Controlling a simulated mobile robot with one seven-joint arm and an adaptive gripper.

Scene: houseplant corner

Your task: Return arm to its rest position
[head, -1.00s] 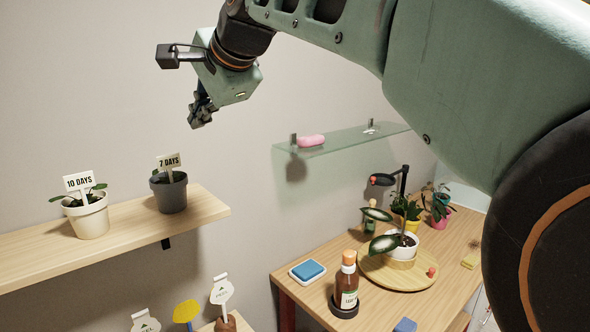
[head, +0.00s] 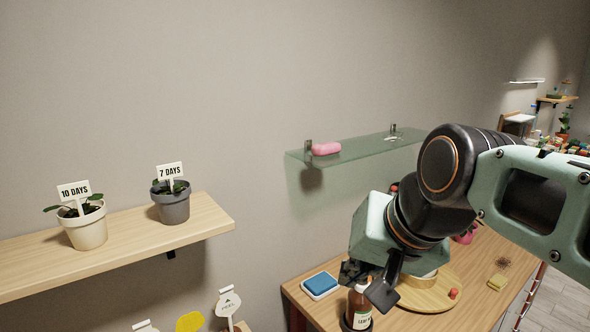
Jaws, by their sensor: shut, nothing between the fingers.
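My gripper (head: 362,277) is in the lower right middle of the head view, at the end of my green and black arm. It points down and left over the wooden table (head: 300,293). Its fingers are partly hidden by its own body, and it holds nothing. In the picture it overlaps the top of a brown bottle (head: 359,309); I cannot tell the gap between them.
A wooden wall shelf (head: 130,233) at left bears a cream pot (head: 85,230) marked 10 DAYS and a grey pot (head: 172,208) marked 7 DAYS. A glass shelf (head: 362,149) holds a pink object (head: 326,148). A blue pad (head: 320,284) and a round board (head: 432,297) are on the table.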

